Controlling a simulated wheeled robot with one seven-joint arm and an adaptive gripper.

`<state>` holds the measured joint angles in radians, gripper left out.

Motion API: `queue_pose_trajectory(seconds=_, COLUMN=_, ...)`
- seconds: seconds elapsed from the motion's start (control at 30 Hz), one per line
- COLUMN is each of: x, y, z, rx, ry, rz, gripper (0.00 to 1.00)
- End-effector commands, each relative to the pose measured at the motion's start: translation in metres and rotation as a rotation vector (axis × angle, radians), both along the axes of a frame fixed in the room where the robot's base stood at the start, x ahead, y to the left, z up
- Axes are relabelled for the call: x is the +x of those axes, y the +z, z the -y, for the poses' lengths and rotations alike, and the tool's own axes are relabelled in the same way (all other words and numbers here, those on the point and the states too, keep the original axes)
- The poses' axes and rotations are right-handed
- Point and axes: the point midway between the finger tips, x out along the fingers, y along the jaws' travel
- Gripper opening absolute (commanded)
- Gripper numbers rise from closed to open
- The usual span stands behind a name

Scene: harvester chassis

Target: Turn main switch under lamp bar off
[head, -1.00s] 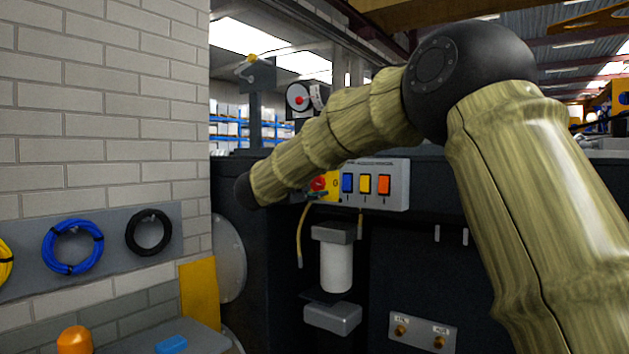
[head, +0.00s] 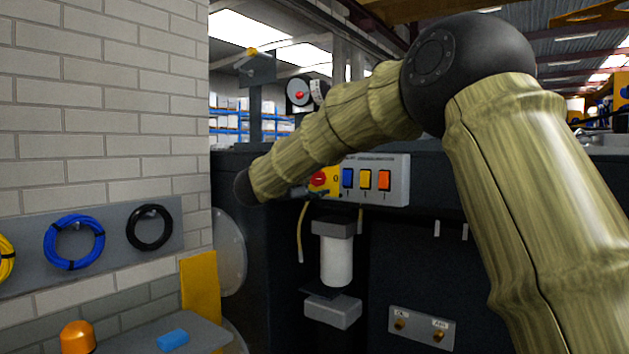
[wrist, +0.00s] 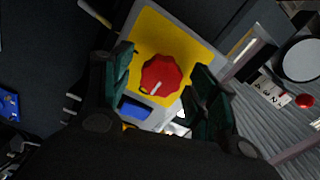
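The main switch is a red lobed knob (head: 319,179) on a yellow plate (head: 333,182), at the left end of a grey panel. The arm partly covers it in the head view. In the wrist view the red knob (wrist: 163,70) faces me on its yellow plate (wrist: 150,38), with a pale mark at its lower left. My gripper (wrist: 163,60) is open, one dark green finger on each side of the knob. Gaps show between fingers and knob; I cannot tell the depth between them. I cannot make out a lamp bar with certainty.
Blue, yellow and orange switches (head: 367,180) sit right of the knob. A round device with a red centre (head: 299,94) stands above. A white cylinder (head: 337,259) hangs below. A brick wall (head: 105,110) with cable coils (head: 74,242) bounds the left.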

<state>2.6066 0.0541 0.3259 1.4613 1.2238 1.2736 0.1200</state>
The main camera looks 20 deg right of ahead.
Motion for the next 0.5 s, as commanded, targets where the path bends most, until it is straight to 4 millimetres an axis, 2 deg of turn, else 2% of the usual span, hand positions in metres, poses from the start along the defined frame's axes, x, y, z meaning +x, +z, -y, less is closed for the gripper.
queue_pose_trajectory(seconds=0.33, x=-0.002, y=0.001, z=-0.002, rx=0.000, ry=0.000, rz=0.002, gripper=0.61)
queue_pose_trajectory(seconds=0.5, x=-0.013, y=0.001, z=-0.017, rx=0.001, ry=0.001, rz=0.002, gripper=0.61)
